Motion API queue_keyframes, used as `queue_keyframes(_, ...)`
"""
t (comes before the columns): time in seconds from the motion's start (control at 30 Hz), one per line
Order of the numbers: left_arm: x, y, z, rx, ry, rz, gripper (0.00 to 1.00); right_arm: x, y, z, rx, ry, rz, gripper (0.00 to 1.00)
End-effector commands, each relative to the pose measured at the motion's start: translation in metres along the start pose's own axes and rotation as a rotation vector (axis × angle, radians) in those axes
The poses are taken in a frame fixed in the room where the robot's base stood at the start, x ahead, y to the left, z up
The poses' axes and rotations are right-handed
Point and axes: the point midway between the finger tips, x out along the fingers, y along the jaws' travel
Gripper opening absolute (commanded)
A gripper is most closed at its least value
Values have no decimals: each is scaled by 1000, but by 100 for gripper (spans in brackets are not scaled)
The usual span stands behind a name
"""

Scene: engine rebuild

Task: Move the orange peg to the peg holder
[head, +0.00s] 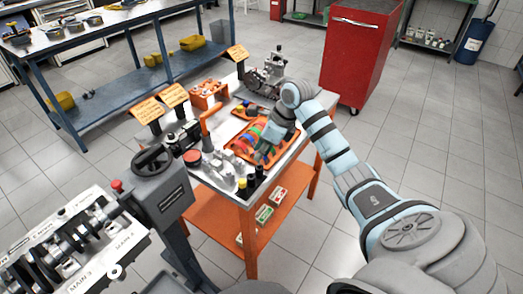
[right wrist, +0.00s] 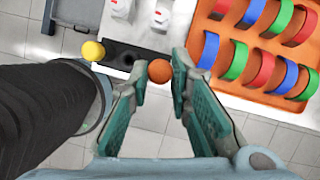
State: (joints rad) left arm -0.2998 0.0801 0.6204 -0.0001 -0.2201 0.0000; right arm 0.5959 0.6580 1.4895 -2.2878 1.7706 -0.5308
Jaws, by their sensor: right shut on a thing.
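The orange peg (right wrist: 160,71) shows as a round orange top between the fingertips of my right gripper (right wrist: 160,76) in the right wrist view. The gripper is shut on it. In the head view my right gripper (head: 264,153) points down over the front right part of the cart top. A yellow round top (right wrist: 93,50) and a dark round opening (right wrist: 127,60) lie in a row with the peg at the cart edge. I cannot tell for sure which part is the peg holder. My left gripper is not in view.
An orange tray (right wrist: 237,83) with several red, green and blue half rings lies beside my right gripper. White parts (right wrist: 115,8) stand beyond the row. A red cabinet (head: 358,50) stands behind the cart, and a crankshaft stand (head: 165,190) is at left.

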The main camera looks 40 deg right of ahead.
Motion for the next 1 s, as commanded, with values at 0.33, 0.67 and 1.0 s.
queue_keyframes(0.33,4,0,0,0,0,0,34,5,0,-2,0,0,0,0)
queue_keyframes(0.67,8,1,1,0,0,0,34,10,0,-4,0,0,0,0)
queue_keyframes(1.0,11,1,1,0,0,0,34,14,0,-6,0,0,0,0)
